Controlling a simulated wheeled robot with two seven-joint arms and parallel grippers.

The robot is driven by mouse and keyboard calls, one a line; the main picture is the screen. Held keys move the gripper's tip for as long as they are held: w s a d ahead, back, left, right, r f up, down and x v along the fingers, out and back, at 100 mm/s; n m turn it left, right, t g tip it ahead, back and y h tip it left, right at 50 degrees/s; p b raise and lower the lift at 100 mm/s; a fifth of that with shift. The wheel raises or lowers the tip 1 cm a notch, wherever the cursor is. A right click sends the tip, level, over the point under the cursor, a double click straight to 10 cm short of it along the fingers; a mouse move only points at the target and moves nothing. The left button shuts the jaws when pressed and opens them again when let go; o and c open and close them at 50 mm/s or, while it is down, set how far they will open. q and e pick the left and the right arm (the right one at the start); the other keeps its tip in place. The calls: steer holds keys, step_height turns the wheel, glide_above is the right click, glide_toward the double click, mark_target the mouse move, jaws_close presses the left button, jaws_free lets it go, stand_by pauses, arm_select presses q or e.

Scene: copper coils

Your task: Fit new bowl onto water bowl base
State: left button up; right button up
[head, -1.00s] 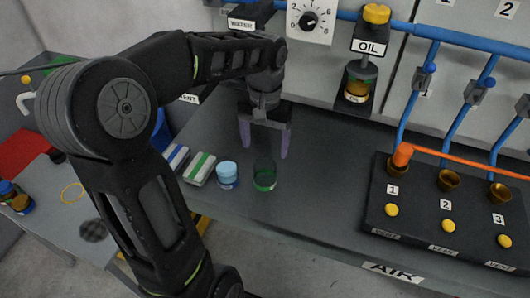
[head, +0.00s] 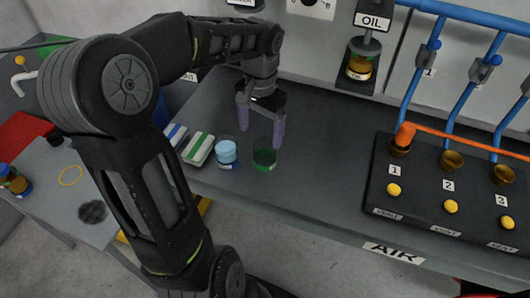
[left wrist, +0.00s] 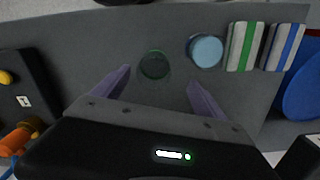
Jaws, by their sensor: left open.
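A clear green-tinted bowl (head: 264,157) stands upright on the grey bench; it also shows in the left wrist view (left wrist: 154,66). A bowl with light-blue contents (head: 227,152) stands just left of it, and right of it in the left wrist view (left wrist: 205,51). My left gripper (head: 262,134) is open and empty, pointing down just above and behind the green bowl. In the left wrist view its fingers (left wrist: 159,78) spread to either side of that bowl. I cannot make out the water bowl base; a cut-off label shows at the top edge. My right gripper is not in view.
Green-striped (head: 198,149) and blue-striped (head: 174,136) boxes lie left of the bowls. The oil unit (head: 361,62) hangs on the back wall. A black valve block (head: 445,205) with yellow buttons stands at right. The bench between is clear.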

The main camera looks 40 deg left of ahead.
mark_target(264, 141)
arm_select(q)
steer(key=m, duration=0.2)
steer(key=f+m, duration=0.1)
steer(key=m, duration=0.2)
steer(key=shift+f+m, duration=0.25)
steer(key=shift+m, duration=0.15)
steer(key=m, duration=0.3)
steer(key=shift+w+d+f+b, duration=0.15)
steer(key=shift+b, duration=0.15)
steer(key=m, duration=0.5)
steer(key=shift+w+d+m, duration=0.15)
steer(key=shift+w+m, duration=0.05)
steer(key=shift+m, duration=0.1)
steer(key=m, duration=0.4)
steer(key=shift+w, duration=0.1)
steer(key=shift+f, duration=1.3)
step_height(264, 141, down, 5)
steer(key=shift+f, duration=0.1)
